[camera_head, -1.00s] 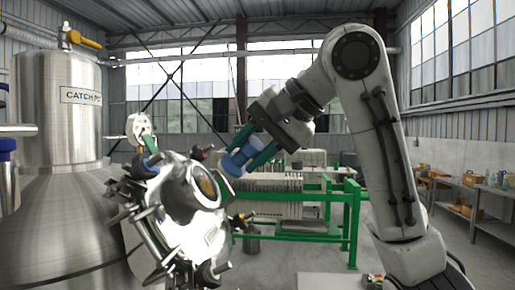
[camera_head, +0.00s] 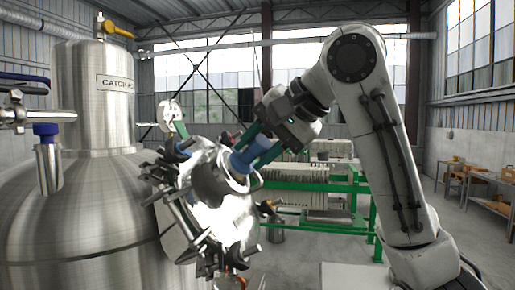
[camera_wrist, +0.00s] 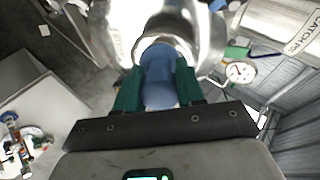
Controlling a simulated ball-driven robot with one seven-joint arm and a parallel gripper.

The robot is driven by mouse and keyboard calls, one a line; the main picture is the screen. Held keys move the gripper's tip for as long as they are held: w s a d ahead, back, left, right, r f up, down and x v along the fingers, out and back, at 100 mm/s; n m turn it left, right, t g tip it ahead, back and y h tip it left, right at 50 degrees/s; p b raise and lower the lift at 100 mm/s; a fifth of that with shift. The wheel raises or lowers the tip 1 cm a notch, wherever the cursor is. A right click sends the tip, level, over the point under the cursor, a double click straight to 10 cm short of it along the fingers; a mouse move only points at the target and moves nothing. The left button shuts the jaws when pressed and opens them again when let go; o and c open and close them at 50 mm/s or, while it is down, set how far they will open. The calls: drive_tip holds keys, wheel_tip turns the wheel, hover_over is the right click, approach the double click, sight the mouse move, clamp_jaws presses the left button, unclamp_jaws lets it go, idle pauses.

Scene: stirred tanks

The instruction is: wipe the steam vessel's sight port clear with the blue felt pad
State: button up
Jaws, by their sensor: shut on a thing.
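The steam vessel (camera_head: 222,222) is a shiny steel body ringed with dark clamps, left of centre in the head view. Its sight port (camera_head: 222,181) is a round rim on its upper right, mostly covered by the pad. It also shows as a pale ring in the wrist view (camera_wrist: 190,48). My gripper (camera_head: 257,150) is shut on the blue felt pad (camera_head: 243,161), a blue cylinder between green fingers. In the wrist view the pad (camera_wrist: 159,85) points at the port and overlaps its rim. Whether it touches the glass cannot be told. The glass is hidden.
A large steel tank marked CATCH-POT (camera_head: 92,120) stands at the left. A dial gauge (camera_wrist: 240,71) is beside the port in the wrist view. A green-framed filter press (camera_head: 318,188) stands behind, and shelving (camera_head: 480,185) at the right. Clamps stick out around the vessel.

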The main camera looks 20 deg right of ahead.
sight(271, 142)
drive_tip(key=shift+w+a+f, duration=0.3)
drive_tip(key=shift+a, duration=0.05)
idle(0.5)
drive_tip(key=shift+w+d+r+p, duration=0.15)
drive_tip(key=shift+w+d+p, duration=0.3)
drive_tip(key=shift+w+p, duration=0.1)
drive_tip(key=shift+w+d+f, duration=0.25)
drive_tip(key=shift+w+d, duration=0.3)
drive_tip(key=shift+w, duration=0.35)
drive_tip(key=shift+s+a+r, duration=0.1)
drive_tip(key=shift+s+a, duration=0.45)
drive_tip(key=shift+s, duration=0.2)
drive_tip(key=shift+s+a, duration=0.5)
drive_tip(key=shift+s, duration=0.25)
drive_tip(key=shift+s+d+r, duration=0.5)
drive_tip(key=shift+d+r, duration=0.05)
drive_tip(key=shift+d, duration=0.15)
drive_tip(key=shift+s+d+r, duration=0.45)
drive_tip(key=shift+d+r, duration=0.05)
drive_tip(key=shift+d, duration=0.25)
drive_tip(key=shift+s+d+r, duration=0.5)
drive_tip(key=shift+d+r, duration=0.05)
drive_tip(key=shift+d, duration=0.15)
